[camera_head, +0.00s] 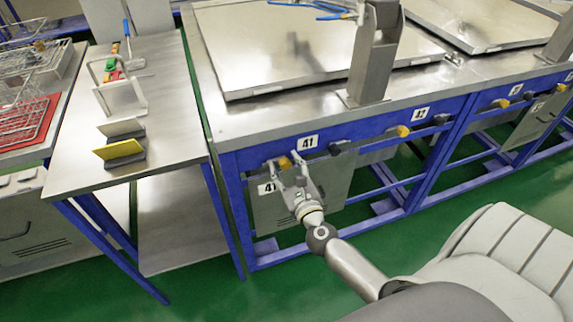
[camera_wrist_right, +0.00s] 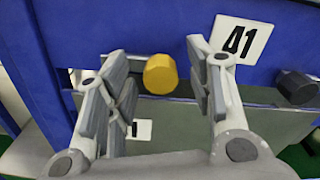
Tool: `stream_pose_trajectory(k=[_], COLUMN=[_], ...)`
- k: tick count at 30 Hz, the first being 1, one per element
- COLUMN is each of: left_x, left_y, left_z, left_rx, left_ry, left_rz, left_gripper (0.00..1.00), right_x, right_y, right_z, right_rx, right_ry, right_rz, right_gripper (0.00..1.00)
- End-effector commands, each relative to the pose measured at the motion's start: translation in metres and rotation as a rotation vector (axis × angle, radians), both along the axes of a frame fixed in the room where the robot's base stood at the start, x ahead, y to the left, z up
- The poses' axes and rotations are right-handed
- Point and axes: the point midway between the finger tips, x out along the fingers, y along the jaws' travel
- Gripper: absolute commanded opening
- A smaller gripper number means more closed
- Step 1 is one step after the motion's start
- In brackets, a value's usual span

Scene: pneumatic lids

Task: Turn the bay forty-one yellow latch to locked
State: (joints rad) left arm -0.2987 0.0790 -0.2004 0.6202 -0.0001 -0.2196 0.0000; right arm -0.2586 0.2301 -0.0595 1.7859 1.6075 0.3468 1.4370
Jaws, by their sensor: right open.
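The bay forty-one yellow latch (camera_head: 284,163) is a small faceted knob on the blue front rail, just left of the white 41 label (camera_head: 307,141). In the right wrist view the yellow latch (camera_wrist_right: 160,74) sits between the two fingers, with a gap on both sides. My right gripper (camera_head: 285,171) is open in front of it, its grey fingers pointing at the rail; it also shows in the right wrist view (camera_wrist_right: 163,88). Whether the fingertips reach past the knob is hard to tell. My left gripper is out of view.
A dark knob (camera_head: 338,147) sits on the rail right of the label. A grey panel (camera_head: 320,193) with another 41 plate hangs below. A grey upright post (camera_head: 374,65) stands on the bench. A steel side table (camera_head: 165,120) with tools stands left.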

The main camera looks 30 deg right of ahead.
Motion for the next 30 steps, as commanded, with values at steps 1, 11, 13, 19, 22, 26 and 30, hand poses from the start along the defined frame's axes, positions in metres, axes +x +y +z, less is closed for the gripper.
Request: stream_pose_trajectory(k=[1, 11, 13, 19, 22, 26, 30], left_x=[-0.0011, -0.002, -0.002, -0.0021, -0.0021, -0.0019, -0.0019], left_y=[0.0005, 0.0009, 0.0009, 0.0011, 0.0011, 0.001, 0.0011], left_z=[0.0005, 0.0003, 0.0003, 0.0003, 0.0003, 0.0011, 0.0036], left_rx=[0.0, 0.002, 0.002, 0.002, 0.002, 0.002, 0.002], left_ry=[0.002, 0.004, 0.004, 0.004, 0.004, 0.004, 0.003], left_rz=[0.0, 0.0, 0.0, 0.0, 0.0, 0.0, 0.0], left_gripper=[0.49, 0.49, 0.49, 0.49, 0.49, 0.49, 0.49], right_x=[0.0023, 0.0036, 0.0035, 0.0034, 0.0033, 0.0033, 0.0034], right_y=[-0.0004, -0.0007, -0.0007, -0.0007, -0.0007, -0.0006, -0.0004], right_z=[0.0006, 0.0001, 0.0001, 0.0001, 0.0001, 0.0003, 0.0005], right_rx=[0.0, 0.0, 0.0, 0.0, 0.0, -0.009, -0.041], right_ry=[-0.001, 0.0, 0.0, 0.0, 0.0, 0.002, 0.011], right_rz=[0.0, 0.0, 0.0, 0.0, 0.0, 0.0, 0.001], right_gripper=[0.49, 0.45, 0.36, 0.1, 0.03, 0.03, 0.03])
